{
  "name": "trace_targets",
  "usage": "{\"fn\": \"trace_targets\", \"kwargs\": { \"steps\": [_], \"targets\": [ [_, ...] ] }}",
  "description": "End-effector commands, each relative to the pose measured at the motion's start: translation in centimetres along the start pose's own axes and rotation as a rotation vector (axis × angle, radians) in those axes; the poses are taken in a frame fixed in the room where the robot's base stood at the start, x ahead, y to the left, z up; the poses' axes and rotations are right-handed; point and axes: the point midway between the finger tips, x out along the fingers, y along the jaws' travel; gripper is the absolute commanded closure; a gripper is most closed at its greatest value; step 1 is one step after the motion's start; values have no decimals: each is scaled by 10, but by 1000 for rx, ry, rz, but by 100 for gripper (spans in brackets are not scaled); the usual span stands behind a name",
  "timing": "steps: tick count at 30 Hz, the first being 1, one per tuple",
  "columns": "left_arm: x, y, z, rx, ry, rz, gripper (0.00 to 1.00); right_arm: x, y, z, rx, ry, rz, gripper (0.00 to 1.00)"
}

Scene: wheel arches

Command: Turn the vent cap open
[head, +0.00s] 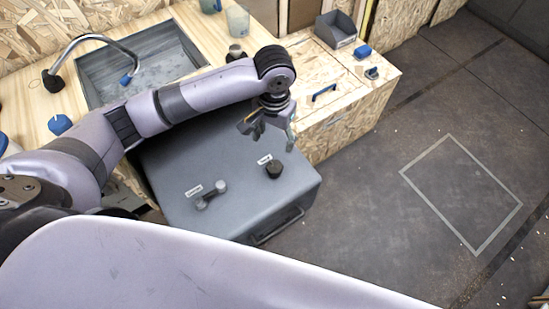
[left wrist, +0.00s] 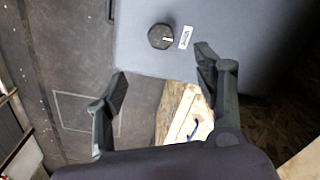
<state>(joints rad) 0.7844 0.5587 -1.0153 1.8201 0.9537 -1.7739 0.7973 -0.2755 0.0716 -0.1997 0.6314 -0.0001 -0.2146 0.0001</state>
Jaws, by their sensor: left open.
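The vent cap (head: 274,168) is a dark round knob on the top of a grey box (head: 240,205), with a small white label beside it. In the left wrist view the vent cap (left wrist: 161,36) shows a white mark on its top, and the label (left wrist: 186,37) sits just to its right. My left gripper (head: 270,133) is open and empty above the far edge of the box, apart from the cap. In the left wrist view the cap lies beyond the open fingertips (left wrist: 162,66). My right gripper is not in view.
A lever-like fitting (head: 210,196) with its own label is on the box left of the cap. A handle (head: 277,226) is on the box's front. A sink (head: 140,70) and wooden counter (head: 330,75) stand behind. The floor (head: 400,140) at right is clear.

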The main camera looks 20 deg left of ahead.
Motion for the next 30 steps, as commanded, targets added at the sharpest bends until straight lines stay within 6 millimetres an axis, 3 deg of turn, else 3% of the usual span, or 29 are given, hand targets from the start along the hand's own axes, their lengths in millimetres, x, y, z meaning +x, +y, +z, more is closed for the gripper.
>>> {"fn": "trace_targets", "kwargs": {
  "steps": [1,3,7,10,15,18,24,30],
  "targets": [
    [11,-1,2,-1,-5,-3,38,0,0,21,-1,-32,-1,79],
    [26,-1,1,-1,-5,-2,38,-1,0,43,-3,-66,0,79],
    [55,0,1,-1,-4,-1,38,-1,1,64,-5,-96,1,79],
    [77,0,1,0,-2,-2,38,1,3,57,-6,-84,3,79],
    [113,0,0,1,-1,-2,38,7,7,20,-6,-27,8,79],
    [130,0,1,2,0,-1,38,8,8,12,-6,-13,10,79],
    [150,0,0,3,2,-1,38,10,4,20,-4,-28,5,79],
    [155,0,0,3,2,-1,38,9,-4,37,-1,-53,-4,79]
  ]
}}
